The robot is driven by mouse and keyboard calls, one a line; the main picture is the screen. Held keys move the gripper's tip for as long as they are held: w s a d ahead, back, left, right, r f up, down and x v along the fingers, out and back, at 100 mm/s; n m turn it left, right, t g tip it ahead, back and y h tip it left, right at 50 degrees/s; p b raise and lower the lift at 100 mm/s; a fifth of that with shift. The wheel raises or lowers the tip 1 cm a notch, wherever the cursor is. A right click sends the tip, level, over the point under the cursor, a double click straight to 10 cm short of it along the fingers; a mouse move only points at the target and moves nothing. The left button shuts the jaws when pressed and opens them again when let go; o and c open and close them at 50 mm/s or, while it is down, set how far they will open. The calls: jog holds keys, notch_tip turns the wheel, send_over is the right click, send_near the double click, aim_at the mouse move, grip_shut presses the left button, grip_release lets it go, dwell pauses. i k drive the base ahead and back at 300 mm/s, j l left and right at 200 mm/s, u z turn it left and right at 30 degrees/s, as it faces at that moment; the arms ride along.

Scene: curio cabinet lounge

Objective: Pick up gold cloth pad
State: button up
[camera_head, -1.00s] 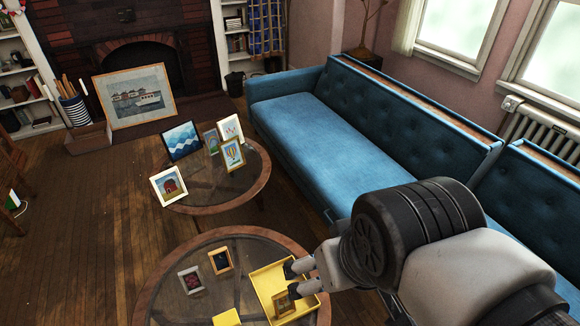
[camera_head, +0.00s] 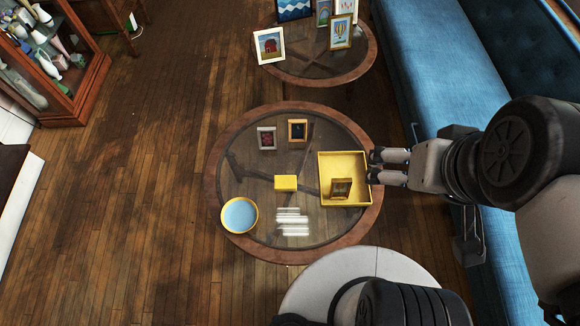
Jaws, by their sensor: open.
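A small gold-yellow block-like pad (camera_head: 285,183), which looks like the gold cloth pad, lies on the round glass table (camera_head: 214,170), near its middle. It is left of a yellow tray (camera_head: 345,160). My gripper (camera_head: 374,166) is open and empty, with its two fingers apart and pointing left. In the picture its tips are at the tray's right edge, with the tray between them and the pad. I cannot tell the height of the fingers above the table.
A small gold frame (camera_head: 341,188) stands in the tray. Two small frames, one grey (camera_head: 267,138) and one orange-brown (camera_head: 298,130), stand behind the pad. A blue, yellow-rimmed dish (camera_head: 240,215) is at front left. A blue sofa (camera_head: 432,90) runs along the right; wood floor at left is open.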

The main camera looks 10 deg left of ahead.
aim_at(282, 183)
jog(key=k+l+u, duration=0.1)
jog(key=u, duration=1.55)
jog(key=i+j+z, duration=0.25)
jog(key=j+z, duration=0.2)
jog(key=j, duration=0.2)
jog(key=i+j+z, duration=0.1)
jog(key=j+z, duration=0.35)
jog(key=j, duration=0.3)
jog(key=i+j+z, duration=0.25)
jog(key=i, duration=0.1)
